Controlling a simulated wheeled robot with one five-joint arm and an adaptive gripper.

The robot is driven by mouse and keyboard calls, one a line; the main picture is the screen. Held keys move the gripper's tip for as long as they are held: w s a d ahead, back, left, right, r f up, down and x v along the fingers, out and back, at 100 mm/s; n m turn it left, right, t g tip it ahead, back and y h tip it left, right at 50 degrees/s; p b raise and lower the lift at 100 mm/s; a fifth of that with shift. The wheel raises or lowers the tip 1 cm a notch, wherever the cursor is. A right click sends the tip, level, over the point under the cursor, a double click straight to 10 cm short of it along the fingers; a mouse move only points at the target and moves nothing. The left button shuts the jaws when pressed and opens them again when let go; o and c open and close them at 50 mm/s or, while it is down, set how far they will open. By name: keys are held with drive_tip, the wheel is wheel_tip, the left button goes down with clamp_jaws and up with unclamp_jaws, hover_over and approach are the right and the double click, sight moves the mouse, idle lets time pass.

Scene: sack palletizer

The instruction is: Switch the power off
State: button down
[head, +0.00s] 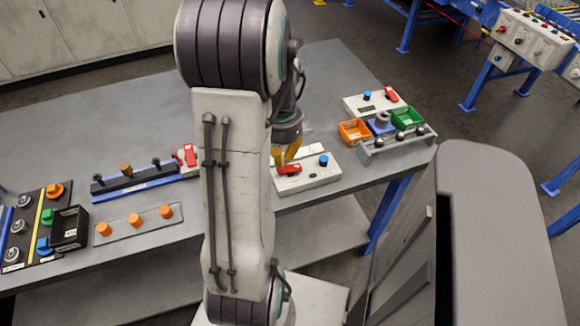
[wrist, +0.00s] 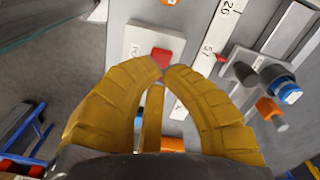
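A white control box (head: 307,177) on the grey table has a red rocker or lever (head: 289,169), a blue knob (head: 323,160) and a small green part. My gripper (head: 280,165) has its yellow fingers right over the red part, at its left end; whether they touch it I cannot tell. In the wrist view the yellow fingertips (wrist: 164,70) come together with nothing seen between them. A red block (wrist: 162,56) on a white plate (wrist: 144,42) shows just beyond the tips. The fingers hide part of it, and its position is unclear.
Another white box (head: 370,104) with a red part stands farther back, beside orange and green bins (head: 407,117). A blue rail fixture (head: 135,180) with a red part, orange knobs (head: 134,220) and a black box (head: 70,228) lie left. My arm hides the middle.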

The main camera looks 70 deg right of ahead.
drive_tip(key=shift+f+b, duration=1.45)
drive_tip(key=shift+f, duration=0.35)
idle(0.9)
drive_tip(key=shift+r, duration=0.2)
drive_tip(key=shift+r+p, duration=2.95)
drive_tip(key=shift+r, duration=0.45)
